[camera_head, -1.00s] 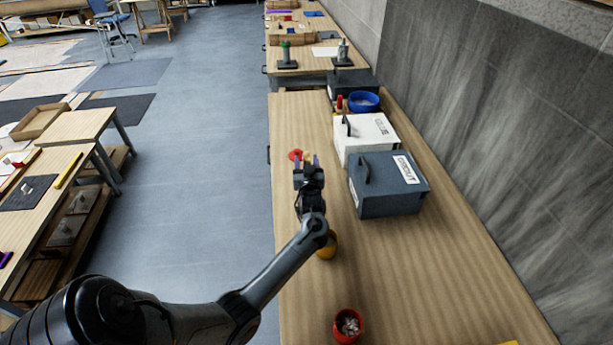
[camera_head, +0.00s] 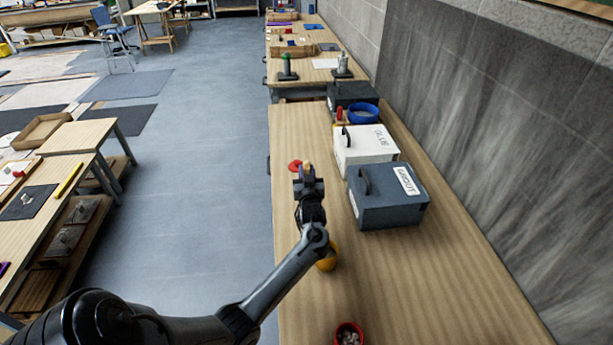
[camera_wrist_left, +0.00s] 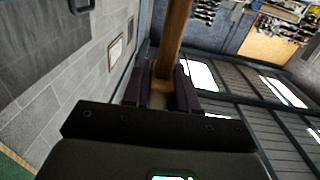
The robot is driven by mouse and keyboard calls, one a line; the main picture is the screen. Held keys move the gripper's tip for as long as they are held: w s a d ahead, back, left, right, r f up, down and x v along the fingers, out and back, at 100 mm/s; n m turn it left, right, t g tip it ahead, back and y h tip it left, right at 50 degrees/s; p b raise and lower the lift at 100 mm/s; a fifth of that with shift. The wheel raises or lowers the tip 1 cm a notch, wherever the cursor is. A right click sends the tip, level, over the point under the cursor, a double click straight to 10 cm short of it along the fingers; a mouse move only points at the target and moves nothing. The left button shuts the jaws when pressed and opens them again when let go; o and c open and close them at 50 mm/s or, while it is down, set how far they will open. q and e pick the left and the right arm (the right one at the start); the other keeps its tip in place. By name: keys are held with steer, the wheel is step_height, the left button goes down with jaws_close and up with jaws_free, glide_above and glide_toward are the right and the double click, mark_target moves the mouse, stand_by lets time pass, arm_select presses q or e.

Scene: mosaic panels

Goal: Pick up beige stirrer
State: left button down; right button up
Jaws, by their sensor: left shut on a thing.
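My left gripper (camera_head: 307,172) is over the wooden workbench (camera_head: 400,290), left of the grey GROUT box. In the left wrist view my left gripper (camera_wrist_left: 163,88) is shut on a tan, wooden-looking stick, the beige stirrer (camera_wrist_left: 174,35), which extends up out of the picture from between the dark fingers. In the head view only a small tan end of the stirrer (camera_head: 307,167) shows at the fingertips; the rest is hidden by the gripper. My right gripper is not in view.
A grey GROUT box (camera_head: 385,205) and a white GLUE box (camera_head: 365,145) stand right of my gripper. A red round item (camera_head: 295,165) lies just beyond it. A yellow-orange container (camera_head: 327,262) and a red cup (camera_head: 348,335) stand nearer. The bench's right front is clear.

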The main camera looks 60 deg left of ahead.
mark_target(308, 166)
arm_select(q)
steer(key=r, duration=0.3)
steer(key=shift+d+r, duration=0.35)
steer(key=shift+r, duration=0.05)
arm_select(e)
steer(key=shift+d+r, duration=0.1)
arm_select(q)
steer(key=d+r, duration=0.6)
steer(key=d, duration=0.5)
steer(key=shift+r, duration=0.25)
steer(key=shift+w, duration=0.1)
